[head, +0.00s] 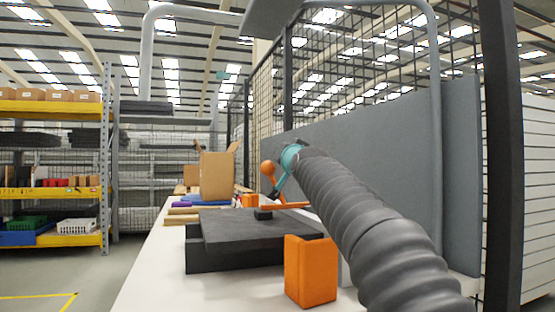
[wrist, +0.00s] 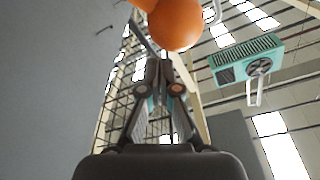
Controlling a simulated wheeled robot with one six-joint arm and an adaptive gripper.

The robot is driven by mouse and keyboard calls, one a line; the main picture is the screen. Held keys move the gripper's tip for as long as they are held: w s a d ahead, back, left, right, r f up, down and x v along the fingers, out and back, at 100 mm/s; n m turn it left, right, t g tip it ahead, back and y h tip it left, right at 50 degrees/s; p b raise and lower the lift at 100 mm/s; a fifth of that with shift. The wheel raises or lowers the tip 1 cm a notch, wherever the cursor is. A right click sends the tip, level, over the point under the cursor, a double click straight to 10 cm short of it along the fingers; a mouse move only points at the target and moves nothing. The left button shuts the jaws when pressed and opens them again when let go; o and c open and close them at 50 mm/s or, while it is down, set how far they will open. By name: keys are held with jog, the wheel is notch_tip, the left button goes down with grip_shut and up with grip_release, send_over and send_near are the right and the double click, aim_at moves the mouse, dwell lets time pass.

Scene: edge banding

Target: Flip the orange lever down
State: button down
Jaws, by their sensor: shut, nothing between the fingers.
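The orange lever ends in a round orange knob (head: 267,168), which stands raised above a low orange bar (head: 290,206) on the bench. In the wrist view the orange knob (wrist: 177,25) is large, at the top centre just past my fingertips. My gripper (wrist: 160,78) is shut and empty, with its dark tips together below the knob in the picture. I cannot tell whether the tips touch it. The lever's lower end is partly hidden.
A dark slab (head: 240,236) and an orange block (head: 310,270) lie on the white bench (head: 150,290). An open cardboard box (head: 217,172) stands farther back. A grey panel (head: 380,185) and mesh fence border the right side. A ribbed grey form crosses the right foreground.

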aim_at(273, 164)
jog(key=shift+s+a+f+n+b, duration=0.2)
jog(key=shift+a+f+n+b, duration=0.2)
jog(key=shift+a+n, duration=0.1)
jog(key=shift+s+a+f+n+b, duration=0.2)
jog(key=shift+a+f+n+b, duration=0.15)
jog(key=shift+a+n, duration=0.15)
jog(key=shift+a+f+y, duration=0.15)
jog(key=shift+f+y, duration=0.1)
jog(key=shift+y, duration=0.05)
jog(key=shift+r, duration=0.1)
notch_tip(273, 164, up, 4)
jog(key=d+p, duration=0.1)
jog(key=p, duration=0.2)
jog(key=b+v, duration=0.3)
jog(key=v, duration=0.6)
jog(key=shift+d+b, duration=0.3)
jog(key=shift+b, duration=0.1)
jog(key=shift+r, duration=0.1)
